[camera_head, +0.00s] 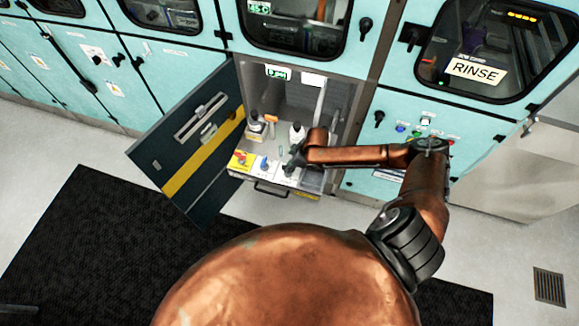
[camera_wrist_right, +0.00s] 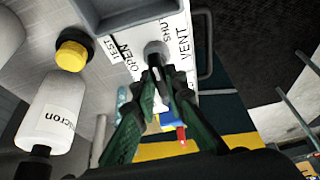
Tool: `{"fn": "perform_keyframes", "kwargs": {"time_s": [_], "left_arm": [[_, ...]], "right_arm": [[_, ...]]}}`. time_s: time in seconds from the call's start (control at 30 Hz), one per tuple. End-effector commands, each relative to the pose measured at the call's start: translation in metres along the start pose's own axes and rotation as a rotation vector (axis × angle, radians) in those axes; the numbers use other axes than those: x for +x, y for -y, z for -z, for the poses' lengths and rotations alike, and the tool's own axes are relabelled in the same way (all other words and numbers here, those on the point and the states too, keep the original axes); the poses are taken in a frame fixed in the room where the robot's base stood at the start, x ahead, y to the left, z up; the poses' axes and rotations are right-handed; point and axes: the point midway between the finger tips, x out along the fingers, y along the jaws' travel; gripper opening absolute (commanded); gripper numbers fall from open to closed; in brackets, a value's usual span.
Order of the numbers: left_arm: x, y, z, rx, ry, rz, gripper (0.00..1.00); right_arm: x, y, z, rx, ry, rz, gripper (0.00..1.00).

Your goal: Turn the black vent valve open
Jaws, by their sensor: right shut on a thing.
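The black vent valve (camera_head: 289,169) is on the white panel at the front of the open cabinet, rightmost in a row. In the right wrist view its round grey base (camera_wrist_right: 157,47) sits among the printed words VENT, SHUT, OPEN and TEST. My right gripper (camera_head: 294,159) is over it. In the wrist view the green fingers of the right gripper (camera_wrist_right: 160,72) close in on the valve's dark handle, which they partly hide. The exact handle angle is hard to tell. My left gripper is not in view.
A red valve (camera_head: 241,157) and a blue valve (camera_head: 264,163) stand left of the vent valve. White bottles (camera_head: 297,133) stand behind the panel; one with a yellow cap shows in the wrist view (camera_wrist_right: 55,115). The open dark door (camera_head: 190,145) bounds the left side.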

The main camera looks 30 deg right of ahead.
Motion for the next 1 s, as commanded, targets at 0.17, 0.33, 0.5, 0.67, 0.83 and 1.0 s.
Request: {"fn": "perform_keyframes", "kwargs": {"time_s": [0.17, 0.33, 0.5, 0.67, 0.83, 1.0], "left_arm": [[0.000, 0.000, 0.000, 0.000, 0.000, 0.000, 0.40], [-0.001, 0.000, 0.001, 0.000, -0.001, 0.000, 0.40], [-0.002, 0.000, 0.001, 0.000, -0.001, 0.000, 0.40], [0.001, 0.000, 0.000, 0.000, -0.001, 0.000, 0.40], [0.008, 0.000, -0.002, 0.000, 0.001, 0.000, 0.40], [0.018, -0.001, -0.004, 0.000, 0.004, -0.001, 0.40]], "right_arm": [[0.000, -0.001, 0.000, -0.013, 0.000, 0.004, 0.00], [-0.001, -0.002, 0.000, -0.061, 0.001, 0.025, 0.00], [-0.001, -0.003, 0.001, -0.161, -0.001, 0.066, 0.00], [0.000, -0.004, 0.001, -0.290, -0.001, 0.119, 0.00], [0.002, -0.005, 0.001, -0.438, -0.002, 0.181, 0.00], [0.003, -0.005, 0.001, -0.588, -0.001, 0.244, 0.00]]}}
